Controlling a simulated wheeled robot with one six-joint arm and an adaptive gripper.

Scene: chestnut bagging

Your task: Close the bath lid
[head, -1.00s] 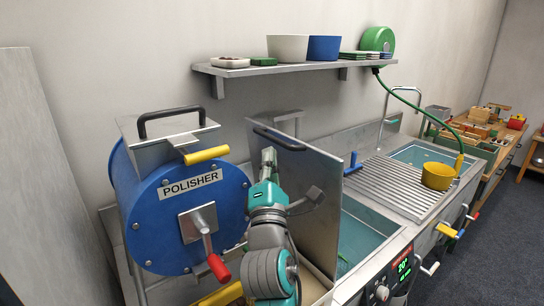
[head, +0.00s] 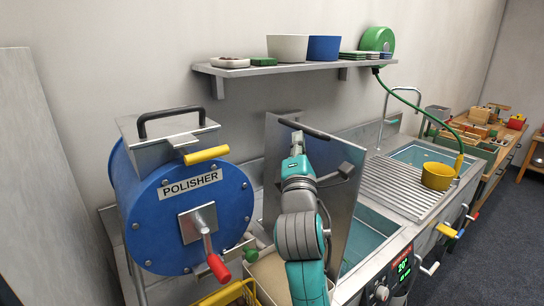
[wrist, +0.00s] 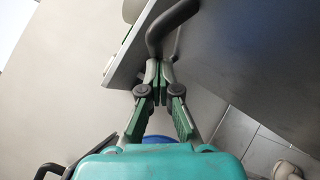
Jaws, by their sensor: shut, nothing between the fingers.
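The bath lid (head: 336,150) is a grey metal plate standing steeply upright between the polisher and the water bath (head: 368,232). A black handle (head: 318,133) runs along its upper edge. My gripper (head: 297,136) is shut and empty, up against or very close to the side of the lid facing the polisher, just below the handle. In the wrist view my closed fingers (wrist: 161,68) are beside one end of the black handle (wrist: 167,24). Whether they touch the lid cannot be told. My arm hides part of the lid. The bath's teal water shows to its right.
The blue polisher (head: 185,225), with a red-gripped crank, stands close on the left. A wall shelf (head: 245,69) with bowls is above. A ribbed drainboard (head: 395,185) with a yellow pan (head: 437,176) lies to the right. A yellow-rimmed basket is at the bottom.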

